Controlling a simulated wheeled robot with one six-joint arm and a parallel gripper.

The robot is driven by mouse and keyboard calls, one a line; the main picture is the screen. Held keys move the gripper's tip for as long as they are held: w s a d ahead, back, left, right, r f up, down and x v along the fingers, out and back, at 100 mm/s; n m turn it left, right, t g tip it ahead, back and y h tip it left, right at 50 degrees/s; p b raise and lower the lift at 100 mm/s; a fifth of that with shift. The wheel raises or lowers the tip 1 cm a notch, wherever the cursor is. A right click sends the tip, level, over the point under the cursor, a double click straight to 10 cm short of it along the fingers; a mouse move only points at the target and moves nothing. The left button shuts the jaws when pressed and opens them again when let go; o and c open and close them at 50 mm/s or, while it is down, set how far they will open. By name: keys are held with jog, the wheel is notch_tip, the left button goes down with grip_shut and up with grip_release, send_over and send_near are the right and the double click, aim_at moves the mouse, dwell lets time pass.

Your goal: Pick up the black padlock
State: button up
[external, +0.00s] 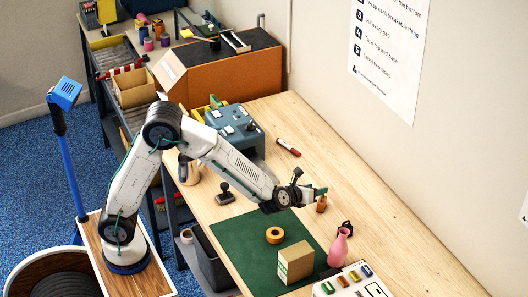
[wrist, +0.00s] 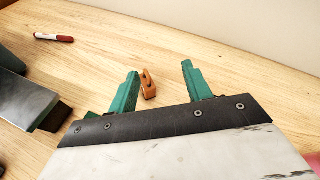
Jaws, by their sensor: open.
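A small black object that looks like the black padlock (external: 346,226) lies on the wooden table, just behind the pink vase, which partly hides it in the external view. I cannot make it out in the wrist view. My gripper (external: 314,190) is above the table, to the upper left of the black object and apart from it. Its green fingers (wrist: 160,69) are spread in the wrist view, with nothing held between them. A small orange-brown object (wrist: 149,86) shows on the table between the fingers in that view, and beneath the gripper in the external view (external: 321,205).
A pink vase (external: 340,248) stands close to the black object. A green mat (external: 233,246) bears a tape roll (external: 275,235) and a small carton (external: 295,262). A red-and-white marker (external: 288,147) and a grey machine (external: 236,127) are farther back. The table's right side is bare.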

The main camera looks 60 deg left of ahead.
aim_at(347, 227)
jog(key=d+f+m+h, duration=0.1)
jog(key=d+f+m, duration=0.1)
jog(key=d, duration=0.1)
jog(key=w+d+f+m+h, duration=0.1)
jog(key=d+f+m, duration=0.1)
jog(key=d+f, duration=0.1)
jog(key=w+d+f+m+h, duration=0.1)
jog(key=d+f+m+h, duration=0.1)
jog(key=d, duration=0.3)
jog(key=shift+w+d+f+m, duration=0.1)
jog(key=shift+f+m, duration=0.15)
jog(key=shift+f, duration=0.15)
jog(key=shift+w+d+f+m, duration=0.1)
jog(key=shift+f+m, duration=0.15)
jog(key=shift+f, duration=0.1)
jog(key=shift+w+d+f, duration=0.15)
jog(key=shift+w+f, duration=0.05)
jog(key=x, duration=0.7)
jog(key=shift+f, duration=0.15)
